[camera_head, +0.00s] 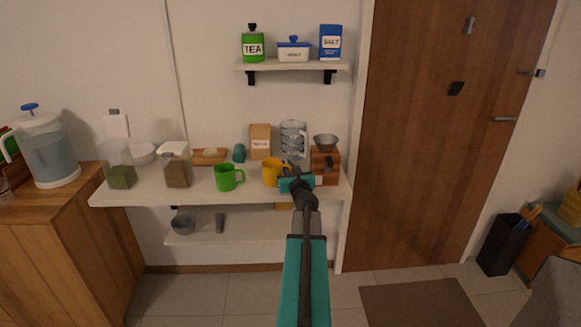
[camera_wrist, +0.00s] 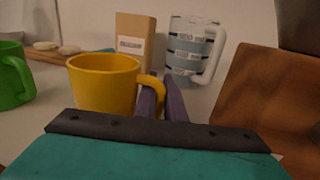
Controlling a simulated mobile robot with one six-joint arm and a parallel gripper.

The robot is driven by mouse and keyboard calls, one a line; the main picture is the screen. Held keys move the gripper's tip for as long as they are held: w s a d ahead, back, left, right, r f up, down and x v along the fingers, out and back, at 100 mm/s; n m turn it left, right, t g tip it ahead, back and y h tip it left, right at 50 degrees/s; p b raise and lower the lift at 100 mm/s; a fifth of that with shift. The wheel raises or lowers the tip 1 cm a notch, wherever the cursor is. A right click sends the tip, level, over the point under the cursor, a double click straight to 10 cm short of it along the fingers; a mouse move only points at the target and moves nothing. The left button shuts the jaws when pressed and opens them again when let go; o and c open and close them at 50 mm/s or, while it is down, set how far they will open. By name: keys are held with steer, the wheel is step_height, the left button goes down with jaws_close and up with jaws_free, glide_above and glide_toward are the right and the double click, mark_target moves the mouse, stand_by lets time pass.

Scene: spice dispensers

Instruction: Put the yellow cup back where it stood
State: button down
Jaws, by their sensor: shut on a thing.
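The yellow cup (camera_head: 271,173) is upright at the right part of the white shelf, just right of the green cup (camera_head: 227,177). In the wrist view the yellow cup (camera_wrist: 104,84) is left of centre with its handle toward my fingers. My gripper (camera_head: 290,172) reaches in from the front right. In the wrist view my gripper (camera_wrist: 161,103) is shut on the yellow cup's handle. The cup's base is partly hidden by my gripper's body, so I cannot tell whether it touches the shelf.
A brown box (camera_head: 260,141) and striped pitcher (camera_head: 292,139) stand behind the yellow cup. A wooden block with a grey bowl (camera_head: 326,142) is close on the right. Spice dispensers (camera_head: 177,168) stand to the left. A lower shelf (camera_head: 252,230) is below.

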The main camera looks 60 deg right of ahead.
steer(key=shift+s+f, duration=0.1)
steer(key=shift+f, duration=0.1)
steer(key=c, duration=1.8)
jaws_free()
steer(key=shift+c, duration=0.2)
steer(key=shift+r, duration=0.2)
steer(key=shift+b+v, duration=0.6)
steer(key=shift+v, duration=3.8)
steer(key=shift+p+v, duration=1.1)
steer(key=shift+v, duration=0.05)
steer(key=shift+s, duration=0.15)
steer(key=shift+d+f, duration=0.1)
steer(key=shift+s, duration=0.15)
